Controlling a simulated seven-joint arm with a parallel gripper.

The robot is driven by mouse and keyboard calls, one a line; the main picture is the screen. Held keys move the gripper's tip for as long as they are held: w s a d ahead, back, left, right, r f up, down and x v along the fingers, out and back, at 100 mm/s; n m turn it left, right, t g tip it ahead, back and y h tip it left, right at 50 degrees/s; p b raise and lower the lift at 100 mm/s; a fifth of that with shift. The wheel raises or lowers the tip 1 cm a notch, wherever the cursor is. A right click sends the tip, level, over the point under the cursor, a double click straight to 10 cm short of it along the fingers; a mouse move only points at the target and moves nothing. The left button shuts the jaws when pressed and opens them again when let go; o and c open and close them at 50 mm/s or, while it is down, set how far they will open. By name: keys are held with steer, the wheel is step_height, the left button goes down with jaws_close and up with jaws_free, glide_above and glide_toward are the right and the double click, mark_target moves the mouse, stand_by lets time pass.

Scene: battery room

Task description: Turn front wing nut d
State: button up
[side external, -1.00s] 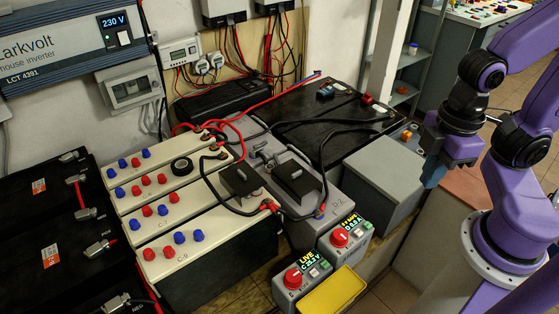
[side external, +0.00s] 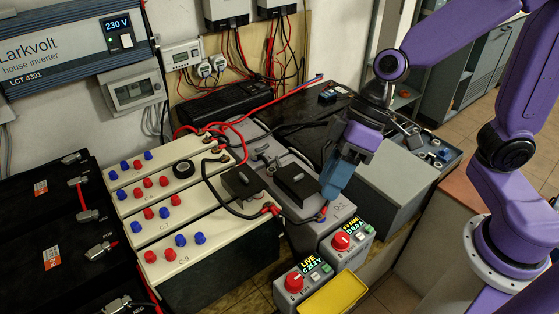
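My gripper (side external: 328,196) points down over the front end of the grey battery marked D-2 (side external: 340,211). Its blue-grey fingers look close together, and I cannot make out a gap between them. A small red and blue terminal fitting (side external: 321,217) sits just below the fingertips, with a black cable running to it. I cannot tell whether the fingers touch it, nor clearly see a wing nut's shape there. Two black box-shaped covers (side external: 294,180) (side external: 241,182) stand on or beside the grey batteries, left of my gripper.
Cream batteries (side external: 160,228) with red and blue knobs stand left. Two control boxes with red knobs (side external: 293,282) (side external: 341,241) and a yellow tray (side external: 335,293) stand in front. A grey box (side external: 395,170) and a tray of small parts (side external: 440,152) lie right of my gripper.

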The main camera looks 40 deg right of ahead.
steer(key=w+a+f+m+t+y, duration=0.1)
steer(key=w+a+m+t, duration=0.25)
steer(key=w, duration=1.05)
steer(key=m+h, duration=0.9)
steer(key=m, duration=0.1)
glide_above(279, 162)
steer(key=s+a, duration=0.3)
steer(key=s, duration=0.4)
step_height(279, 162, down, 16)
steer(key=shift+t, duration=0.45)
steer(key=x, duration=1.6)
steer(key=shift+w+f, duration=0.2)
steer(key=shift+w, duration=0.05)
jaws_close()
